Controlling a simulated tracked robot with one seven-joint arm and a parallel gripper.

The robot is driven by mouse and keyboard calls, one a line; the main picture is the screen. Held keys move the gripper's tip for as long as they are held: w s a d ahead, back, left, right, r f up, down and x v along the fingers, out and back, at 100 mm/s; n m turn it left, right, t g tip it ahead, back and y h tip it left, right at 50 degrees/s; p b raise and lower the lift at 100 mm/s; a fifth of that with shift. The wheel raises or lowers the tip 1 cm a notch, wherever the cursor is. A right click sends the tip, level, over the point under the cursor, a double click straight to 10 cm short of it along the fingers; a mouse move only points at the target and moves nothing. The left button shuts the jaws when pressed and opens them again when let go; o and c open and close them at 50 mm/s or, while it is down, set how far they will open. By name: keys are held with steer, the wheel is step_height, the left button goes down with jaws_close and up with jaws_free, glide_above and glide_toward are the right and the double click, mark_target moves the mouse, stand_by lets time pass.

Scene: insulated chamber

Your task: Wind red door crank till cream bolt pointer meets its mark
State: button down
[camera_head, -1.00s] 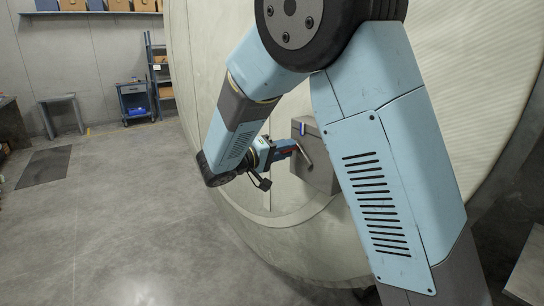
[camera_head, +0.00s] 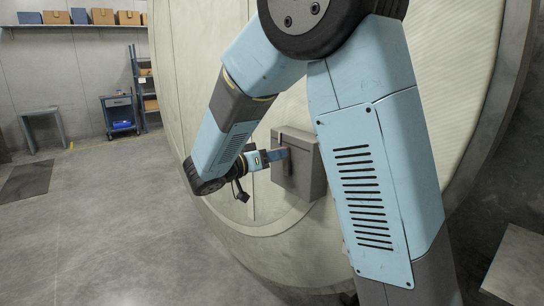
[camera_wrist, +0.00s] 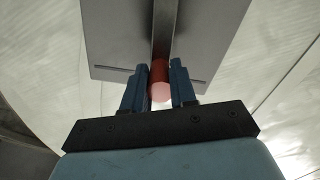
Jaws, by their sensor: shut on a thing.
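The red crank handle (camera_wrist: 160,72) shows in the wrist view between the two blue fingers of my gripper (camera_wrist: 159,85). The gripper is shut on it. A grey metal crank arm (camera_wrist: 165,25) runs up from the handle across the face of a grey box (camera_wrist: 115,40). In the head view the grey box (camera_head: 307,172) stands on the large pale round door (camera_head: 450,90), and my gripper (camera_head: 280,155) is at its left side. The handle is hidden there by the fingers. I cannot make out the cream bolt pointer or its mark in either view.
My arm covers much of the door in the head view. Open concrete floor (camera_head: 100,225) lies to the left. A blue-grey cart (camera_head: 120,113), a small table (camera_head: 42,128) and a shelf with boxes (camera_head: 78,25) stand by the back wall.

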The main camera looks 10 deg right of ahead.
steer(key=shift+s+d+f+m, duration=0.1)
steer(key=shift+s+f+m, duration=0.05)
steer(key=shift+m, duration=0.25)
steer(key=c, duration=1.4)
jaws_free()
steer(key=o, duration=0.3)
steer(key=shift+d, duration=0.1)
steer(key=shift+o, duration=1)
steer(key=v, duration=1.4)
